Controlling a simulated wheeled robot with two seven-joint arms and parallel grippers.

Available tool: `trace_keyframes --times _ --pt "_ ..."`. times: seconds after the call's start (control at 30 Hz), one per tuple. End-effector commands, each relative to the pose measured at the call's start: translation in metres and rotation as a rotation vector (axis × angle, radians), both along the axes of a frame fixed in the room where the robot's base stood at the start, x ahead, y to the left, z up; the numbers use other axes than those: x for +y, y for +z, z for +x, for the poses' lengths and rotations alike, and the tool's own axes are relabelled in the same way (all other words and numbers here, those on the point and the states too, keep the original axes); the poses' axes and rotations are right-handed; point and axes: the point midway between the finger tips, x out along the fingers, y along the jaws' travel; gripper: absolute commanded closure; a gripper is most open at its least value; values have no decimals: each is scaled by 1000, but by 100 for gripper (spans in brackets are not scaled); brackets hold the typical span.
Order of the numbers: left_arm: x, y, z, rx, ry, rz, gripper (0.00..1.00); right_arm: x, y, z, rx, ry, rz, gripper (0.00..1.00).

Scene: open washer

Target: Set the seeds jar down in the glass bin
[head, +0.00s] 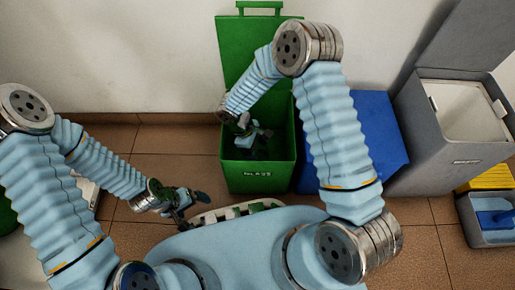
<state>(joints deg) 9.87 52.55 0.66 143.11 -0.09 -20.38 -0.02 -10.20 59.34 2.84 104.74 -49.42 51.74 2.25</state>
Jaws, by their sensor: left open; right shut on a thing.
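The glass bin (258,182) is a green box with a label on its front, standing against the wall with its green lid (228,50) raised. My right arm arches over from the right, and its gripper (251,133) is inside the bin's opening, above the dark interior. It is shut on the seeds jar, which is small, dark and mostly hidden by the fingers. I cannot tell whether the jar touches the bin's floor. My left gripper (188,200) is open and empty, low in front of the bin and to its left.
A blue bin (375,135) stands right of the green one, partly behind my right arm. A grey bin (440,135) with a raised lid stands further right. A grey box (480,235) with yellow and blue parts sits at the right edge.

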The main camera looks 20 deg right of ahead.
Motion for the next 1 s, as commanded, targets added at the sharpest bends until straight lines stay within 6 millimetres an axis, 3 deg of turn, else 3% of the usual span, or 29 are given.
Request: trace_keyframes --times 0.03,0.07,0.2,0.47,1.0 --pt "0 -2 0 0 0 0 0 0 -2 0 0 0 0 81" --pt "0 -2 0 0 0 0 0 0 -2 0 0 0 0 20" --pt "0 -1 0 0 0 0 0 0 -1 0 0 0 0 0" --pt "0 -1 0 0 0 0 0 0 0 0 0 0 0 0" --pt "0 -1 0 0 0 0 0 9 24 6 -2 1 0 0"
